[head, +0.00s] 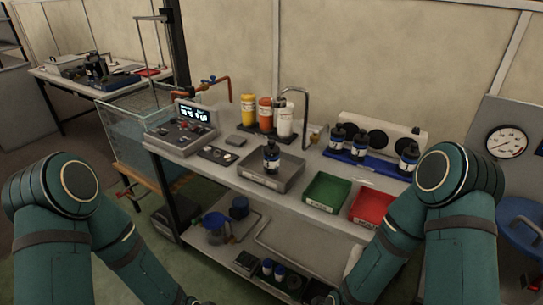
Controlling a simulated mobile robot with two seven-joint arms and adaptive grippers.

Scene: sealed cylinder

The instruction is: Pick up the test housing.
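A dark cylinder with a pale label band (271,157) stands upright on a shallow grey metal tray (254,173) in the middle of the bench. It looks like the test housing, though its label is too small to read. Similar dark cylinders (337,139) stand in a blue rack (370,163) to its right. My two arms come in at the lower left and lower right and run down out of the frame.
A control box with a lit display (182,131) stands left of the tray. Behind are yellow, orange and white bottles (265,112) and a bent metal pipe (305,105). A green bin (326,191) and a red bin (371,208) sit right. A clear water tank (127,137) stands left.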

